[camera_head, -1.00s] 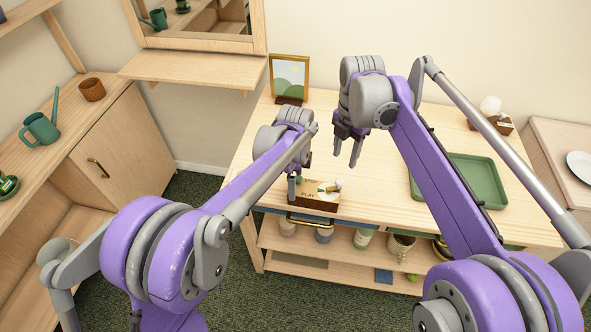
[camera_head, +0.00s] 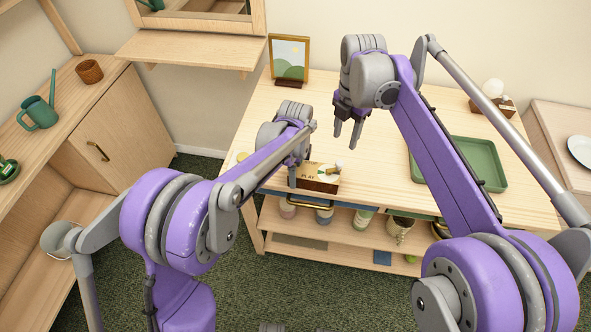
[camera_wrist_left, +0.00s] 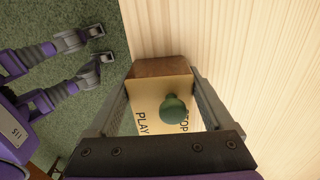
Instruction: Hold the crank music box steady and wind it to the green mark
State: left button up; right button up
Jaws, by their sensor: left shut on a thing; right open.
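The music box (camera_head: 318,178) is a small wooden box with a light top and dark brown side, standing near the front edge of the table. A small pale knob shows at its right end in the head view. In the left wrist view the box (camera_wrist_left: 160,68) sits between the fingers, with PLAY and a partly covered second word on its face and a round green knob (camera_wrist_left: 174,108). My left gripper (camera_wrist_left: 160,82) is shut on the box. My right gripper (camera_head: 347,133) is open and empty, above the table behind and right of the box. The green mark cannot be made out.
A green tray (camera_head: 460,178) lies right on the table (camera_head: 385,170). A picture frame (camera_head: 289,60) stands at the back left, and a wooden object with a white ball (camera_head: 493,90) at the back right. Jars and a mug (camera_head: 398,230) stand on the shelf below. The table's middle is clear.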

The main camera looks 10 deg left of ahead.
aim_at(340, 163)
pick_arm(q)
jog(key=c, duration=0.5)
jog(key=shift+c, duration=0.4)
pick_arm(e)
jog(key=shift+o, duration=0.7)
jog(key=m, duration=0.4)
jog(key=shift+r, duration=0.1)
notch_tip(340, 163, down, 10)
jog(key=m, duration=2.9)
